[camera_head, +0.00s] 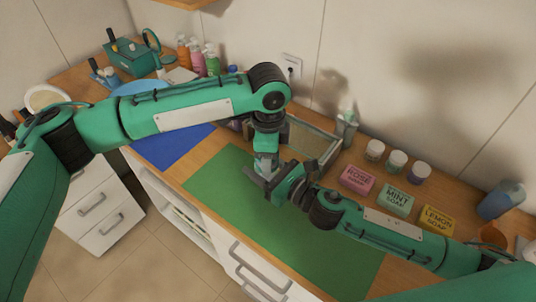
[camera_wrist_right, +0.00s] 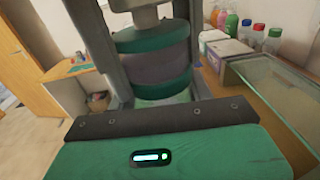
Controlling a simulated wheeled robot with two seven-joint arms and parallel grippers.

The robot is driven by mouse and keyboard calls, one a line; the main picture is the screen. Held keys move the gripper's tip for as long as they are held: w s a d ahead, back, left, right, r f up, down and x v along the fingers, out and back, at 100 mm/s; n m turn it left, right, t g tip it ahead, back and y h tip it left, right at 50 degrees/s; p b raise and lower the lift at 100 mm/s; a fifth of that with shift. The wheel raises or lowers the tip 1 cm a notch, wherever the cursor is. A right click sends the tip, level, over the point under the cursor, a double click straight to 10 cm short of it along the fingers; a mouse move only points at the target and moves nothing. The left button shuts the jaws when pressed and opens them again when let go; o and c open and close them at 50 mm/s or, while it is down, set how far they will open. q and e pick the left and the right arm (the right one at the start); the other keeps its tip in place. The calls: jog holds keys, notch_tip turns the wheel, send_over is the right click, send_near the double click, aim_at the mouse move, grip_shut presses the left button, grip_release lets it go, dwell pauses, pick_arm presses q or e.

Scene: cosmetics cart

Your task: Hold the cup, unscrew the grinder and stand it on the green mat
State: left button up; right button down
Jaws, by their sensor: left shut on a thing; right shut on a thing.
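The green mat (camera_head: 225,185) lies along the front of the wooden counter. My left gripper (camera_head: 266,156) points down above the mat's back edge and is shut on the grinder. The grinder (camera_wrist_right: 155,68) shows in the right wrist view as an upright body with green and grey bands, flanked by dark fingers. My right gripper (camera_head: 262,178) comes in from the right, lower, and is shut on the cup. A pale, glassy part of the cup (camera_wrist_right: 165,98) shows just under the grinder. The grippers hide most of both things in the head view.
A glass-sided tray (camera_head: 325,150) stands behind the grippers. Pink rose (camera_head: 357,179), mint (camera_head: 396,198) and lemon (camera_head: 437,219) soap boxes line the right. The green mat's front is clear.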

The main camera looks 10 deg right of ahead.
pick_arm(q)
jog(key=shift+r, duration=0.25)
jog(key=shift+r, duration=0.9)
